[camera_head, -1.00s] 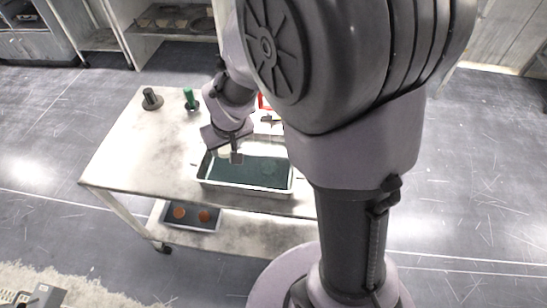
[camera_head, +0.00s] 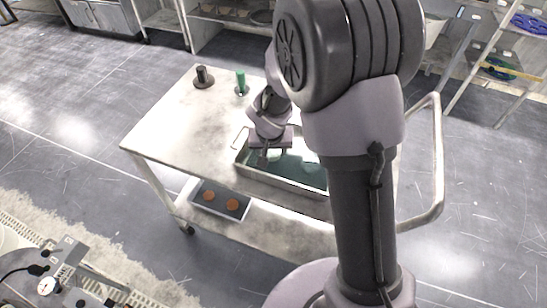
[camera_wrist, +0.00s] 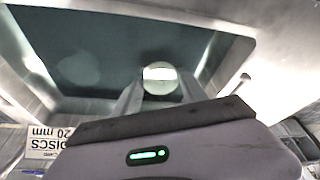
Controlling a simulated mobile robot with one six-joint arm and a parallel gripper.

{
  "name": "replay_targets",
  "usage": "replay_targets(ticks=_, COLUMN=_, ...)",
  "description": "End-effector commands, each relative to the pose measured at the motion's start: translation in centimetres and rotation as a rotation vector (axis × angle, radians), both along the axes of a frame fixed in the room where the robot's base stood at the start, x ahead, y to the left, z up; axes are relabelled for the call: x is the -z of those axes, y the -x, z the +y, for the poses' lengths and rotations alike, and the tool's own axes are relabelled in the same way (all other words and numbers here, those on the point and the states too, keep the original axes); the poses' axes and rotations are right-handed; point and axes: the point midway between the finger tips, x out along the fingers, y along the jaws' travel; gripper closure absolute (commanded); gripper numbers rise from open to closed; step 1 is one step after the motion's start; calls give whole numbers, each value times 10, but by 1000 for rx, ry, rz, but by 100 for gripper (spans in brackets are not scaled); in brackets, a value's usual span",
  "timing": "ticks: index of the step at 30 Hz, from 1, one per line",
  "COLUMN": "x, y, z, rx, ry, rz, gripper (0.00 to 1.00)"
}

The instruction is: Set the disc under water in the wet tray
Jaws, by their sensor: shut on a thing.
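The wet tray (camera_head: 247,158) is a shallow metal tray with dark greenish water, on the metal cart top. In the wrist view the tray's wall (camera_wrist: 236,28) frames the dark water. My gripper (camera_head: 266,158) points down over the left part of the tray. In the wrist view my gripper (camera_wrist: 158,88) is shut on a pale round disc (camera_wrist: 160,77) between its fingertips. A faint pale round patch shows in the water to the left. I cannot tell whether the disc touches the water.
A black-handled tool (camera_head: 203,77) and a green-handled tool (camera_head: 241,83) stand at the cart's back. The cart top (camera_head: 170,125) left of the tray is clear. A dark tray (camera_head: 219,199) with two orange-brown discs lies on the lower shelf. A label (camera_wrist: 48,142) reads "DISCS 20 mm".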

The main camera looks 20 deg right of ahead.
Motion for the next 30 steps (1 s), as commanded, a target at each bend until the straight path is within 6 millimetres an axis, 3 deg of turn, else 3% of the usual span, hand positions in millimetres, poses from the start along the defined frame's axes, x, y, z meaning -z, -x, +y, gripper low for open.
replay_targets(ticks=1, x=8, y=0, z=0, rx=0, ry=-1, rz=-1, gripper=100)
replay_targets(ticks=12, x=9, y=-1, z=0, rx=0, ry=0, rz=-2, gripper=100)
replay_targets(ticks=13, x=9, y=0, z=0, rx=0, ry=0, rz=-2, gripper=48)
replay_targets(ticks=16, x=8, y=0, z=0, rx=0, ry=-1, rz=-1, gripper=29)
replay_targets(ticks=26, x=5, y=0, z=0, rx=0, ry=-1, rz=-1, gripper=29)
replay_targets(ticks=30, x=-25, y=7, z=3, rx=0, ry=-1, rz=-4, gripper=29)
